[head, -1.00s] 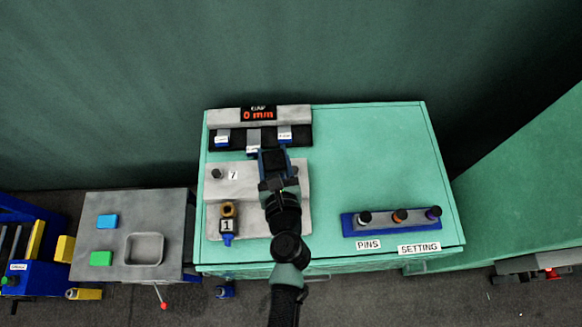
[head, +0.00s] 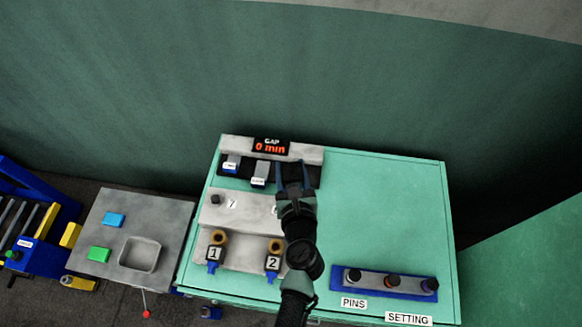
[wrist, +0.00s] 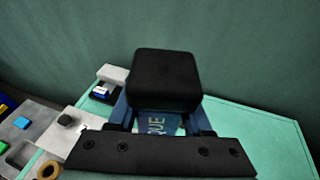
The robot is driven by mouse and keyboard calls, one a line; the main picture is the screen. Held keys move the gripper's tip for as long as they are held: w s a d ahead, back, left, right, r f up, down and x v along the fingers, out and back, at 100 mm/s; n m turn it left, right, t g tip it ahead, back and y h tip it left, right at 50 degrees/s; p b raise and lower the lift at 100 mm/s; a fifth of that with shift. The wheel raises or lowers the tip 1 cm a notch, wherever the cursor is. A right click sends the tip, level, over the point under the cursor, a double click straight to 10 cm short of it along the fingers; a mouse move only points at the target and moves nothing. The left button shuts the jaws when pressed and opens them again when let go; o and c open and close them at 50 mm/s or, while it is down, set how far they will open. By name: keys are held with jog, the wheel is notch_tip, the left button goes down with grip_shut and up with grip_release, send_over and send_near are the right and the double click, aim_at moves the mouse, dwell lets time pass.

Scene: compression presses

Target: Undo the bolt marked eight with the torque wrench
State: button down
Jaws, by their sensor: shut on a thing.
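My gripper (head: 294,174) is over the right end of the tool rack (head: 240,182), shut on the torque wrench. In the wrist view the torque wrench (wrist: 158,126) is a blue piece with the letters "QUE" showing between the fingers, below a large black block. Its lower end is hidden. The bolt marked eight is hidden behind my arm in the head view; only a scrap of a white label (head: 275,210) shows on the grey plate (head: 248,225). The bolt marked seven (head: 215,199) stands at the plate's left, beside its label.
Brass-topped stations 1 (head: 214,250) and 2 (head: 273,258) stand at the plate's front. A gap display (head: 270,146) reads 0 mm behind the rack. A pin holder (head: 385,282) lies front right. The green bench top (head: 390,210) is clear between. A grey side table (head: 140,225) stands left.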

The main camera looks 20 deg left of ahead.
jog(key=shift+w+f+b, duration=0.15)
jog(key=shift+f+b, duration=2.4)
jog(key=shift+f, duration=0.05)
jog(key=shift+f+b, duration=0.8)
jog(key=shift+f, duration=0.1)
jog(key=shift+s+d+f, duration=0.1)
jog(key=shift+s+f, duration=0.1)
jog(key=shift+f, duration=0.05)
dwell(0.7)
jog(key=shift+r+p, duration=0.4)
jog(key=shift+p, duration=0.45)
dwell(2.0)
